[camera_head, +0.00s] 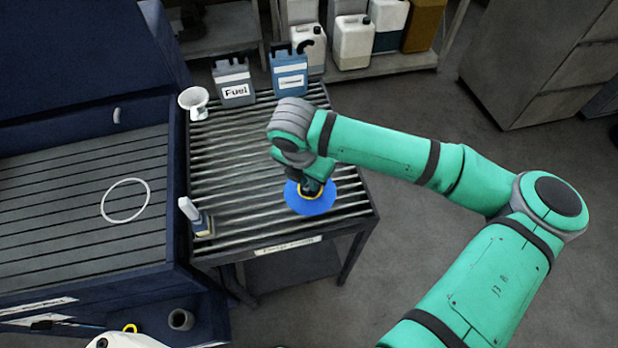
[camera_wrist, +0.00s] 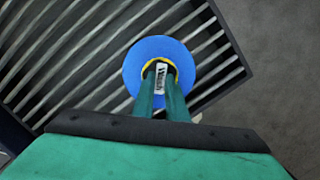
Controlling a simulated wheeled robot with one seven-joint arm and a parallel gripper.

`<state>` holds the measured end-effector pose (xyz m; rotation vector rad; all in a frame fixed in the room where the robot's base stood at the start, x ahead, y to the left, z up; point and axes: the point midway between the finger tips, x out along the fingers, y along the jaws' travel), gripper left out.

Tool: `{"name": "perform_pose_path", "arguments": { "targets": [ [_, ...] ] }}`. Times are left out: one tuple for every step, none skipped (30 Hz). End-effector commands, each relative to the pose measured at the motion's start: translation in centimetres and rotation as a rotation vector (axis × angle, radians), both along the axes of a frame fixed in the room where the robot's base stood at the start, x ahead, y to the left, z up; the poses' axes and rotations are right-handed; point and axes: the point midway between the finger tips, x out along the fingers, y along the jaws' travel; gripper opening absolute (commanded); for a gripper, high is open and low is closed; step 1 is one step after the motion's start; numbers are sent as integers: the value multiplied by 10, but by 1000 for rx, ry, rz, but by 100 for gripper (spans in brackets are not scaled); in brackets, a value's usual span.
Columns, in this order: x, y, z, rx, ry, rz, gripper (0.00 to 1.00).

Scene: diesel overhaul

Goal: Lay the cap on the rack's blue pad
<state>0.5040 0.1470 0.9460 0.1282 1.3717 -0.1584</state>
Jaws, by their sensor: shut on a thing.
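The blue pad (camera_head: 318,207) is a round disc near the front right of the slatted rack (camera_head: 235,166). It also shows in the wrist view (camera_wrist: 134,72). The cap (camera_wrist: 160,77) has a yellow rim and a white label on top. My gripper (camera_wrist: 161,92) is shut on the cap, one finger on each side of the label, and points down over the pad. From above, the cap lies within the pad's outline. The arm and fingers hide part of both. I cannot tell whether the cap touches the pad.
A white funnel (camera_head: 194,102), a grey Fuel can (camera_head: 234,85) and a blue can (camera_head: 289,72) stand at the rack's back. A small bottle (camera_head: 196,217) stands at its front left. A dark blue tub (camera_head: 80,200) with a pale ring (camera_head: 104,202) adjoins it.

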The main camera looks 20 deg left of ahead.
Motion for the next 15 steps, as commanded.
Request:
{"name": "perform_pose_path", "arguments": {
  "targets": [
    [0, 0, 0, 0, 0, 0, 20],
    [0, 0, 0, 0, 0, 0, 27],
    [0, 0, 0, 0, 0, 0, 34],
    [0, 0, 0, 0, 0, 0, 34],
    [0, 0, 0, 0, 0, 0, 34],
    [0, 0, 0, 0, 0, 0, 34],
    [0, 0, 0, 0, 0, -1, 34],
    [0, 0, 0, 0, 0, -1, 34],
    [0, -1, 0, 0, 0, -1, 34],
    [0, -1, 0, 0, 0, -2, 34],
    [0, -1, 0, 0, 0, -2, 34],
    [0, -1, 1, 0, 0, -2, 34],
    [0, -1, 2, 0, 0, -2, 34],
    [0, 0, 4, 1, 0, -2, 34],
    [-1, 0, 7, 1, -1, -2, 34]
  ]
}}
